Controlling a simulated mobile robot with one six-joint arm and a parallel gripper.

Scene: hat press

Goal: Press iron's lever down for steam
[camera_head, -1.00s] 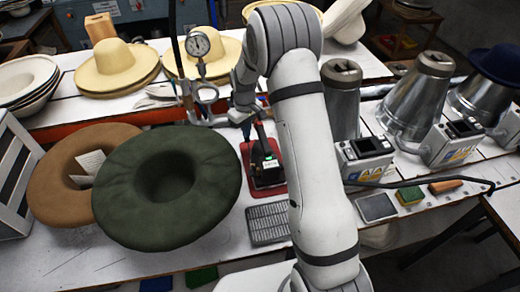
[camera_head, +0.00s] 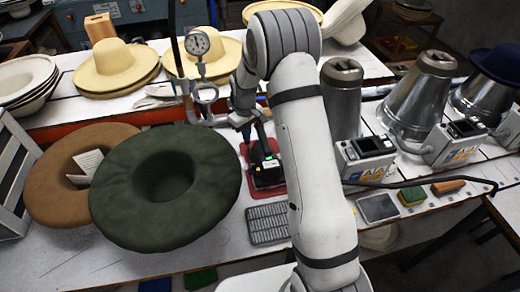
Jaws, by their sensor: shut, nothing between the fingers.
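The iron (camera_head: 266,170) is dark with a small lit green spot. It stands on a red mat (camera_head: 280,187) near the middle of the table, just left of my arm. My gripper (camera_head: 246,128) is shut and empty, pointing down at the upper back end of the iron, by its handle. The lever is too small to make out, and I cannot tell whether the fingers touch it.
A green felt hat (camera_head: 205,205) and a brown hat (camera_head: 55,192) lie to the left. A gauge (camera_head: 197,43) on a pipe stands behind, left of my gripper. A grey grille (camera_head: 268,223) lies in front of the iron. Metal cones (camera_head: 420,95) stand to the right.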

